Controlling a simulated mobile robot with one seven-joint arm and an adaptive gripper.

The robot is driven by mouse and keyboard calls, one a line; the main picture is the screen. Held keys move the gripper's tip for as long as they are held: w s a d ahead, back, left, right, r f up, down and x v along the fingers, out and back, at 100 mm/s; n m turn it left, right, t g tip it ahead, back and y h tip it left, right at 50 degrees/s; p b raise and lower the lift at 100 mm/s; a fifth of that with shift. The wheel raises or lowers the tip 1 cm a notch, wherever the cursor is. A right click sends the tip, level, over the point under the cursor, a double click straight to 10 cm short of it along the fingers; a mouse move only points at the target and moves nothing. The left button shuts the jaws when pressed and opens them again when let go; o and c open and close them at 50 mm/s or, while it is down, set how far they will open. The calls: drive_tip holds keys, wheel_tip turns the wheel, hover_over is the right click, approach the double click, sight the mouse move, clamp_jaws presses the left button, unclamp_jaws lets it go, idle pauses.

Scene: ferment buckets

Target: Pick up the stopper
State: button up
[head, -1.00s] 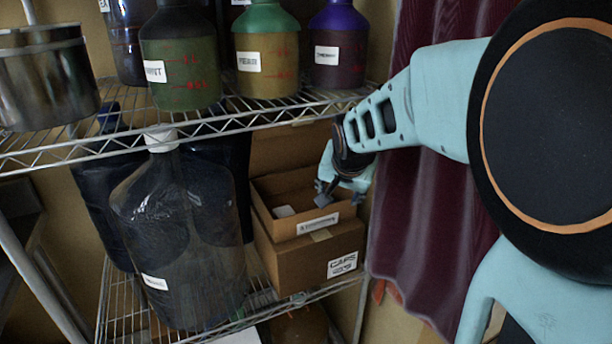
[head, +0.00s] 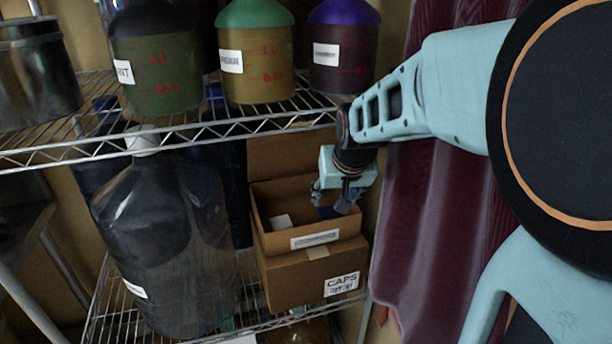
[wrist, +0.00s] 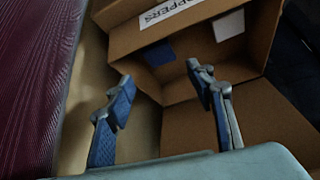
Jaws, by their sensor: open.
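An open cardboard box (head: 272,242) holds two small blocky pieces, one white (head: 281,221) and one blue (head: 328,212). Both also show in the wrist view, the white one (wrist: 229,25) on the right and the blue one (wrist: 158,54) on the left. I cannot tell which is the stopper. In the wrist view the box carries a label (wrist: 172,10) whose visible letters read "PPERS". My gripper (head: 335,198) is over the right part of the box, pointing down. Its fingers (wrist: 161,85) are spread apart with nothing between them.
The open box sits on a closed carton marked CAPS (head: 300,285) on the lower wire shelf. The upper shelf edge (head: 200,140) and several bottles are above. A maroon curtain (head: 420,230) hangs at the right.

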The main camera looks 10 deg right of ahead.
sight(329, 212)
drive_tip(key=shift+x, duration=5.45)
drive_tip(key=shift+w, duration=0.1)
drive_tip(key=c, duration=0.9)
